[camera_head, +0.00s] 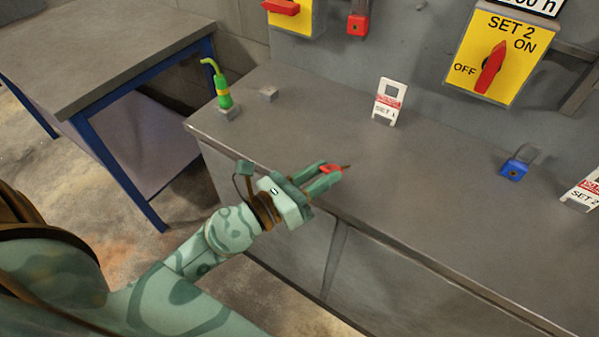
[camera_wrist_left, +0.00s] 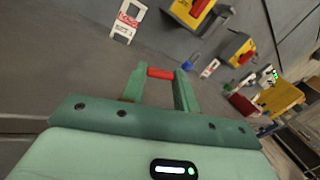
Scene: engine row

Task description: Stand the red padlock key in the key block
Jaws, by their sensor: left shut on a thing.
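My left gripper (camera_head: 326,178) is above the front part of the grey bench (camera_head: 420,210), shut on the red padlock key (camera_head: 331,168). In the left wrist view the red head (camera_wrist_left: 160,73) spans the gap between the fingers. A small grey block (camera_head: 268,94), likely the key block, sits at the bench's back left, apart from the gripper; its top details are too small to tell. My right gripper is not in view.
A SET 1 sign (camera_head: 389,101), a blue padlock (camera_head: 515,168) and a SET 2 sign (camera_head: 583,190) stand farther right. A red padlock (camera_head: 358,24) hangs at the wall. The bench middle is clear.

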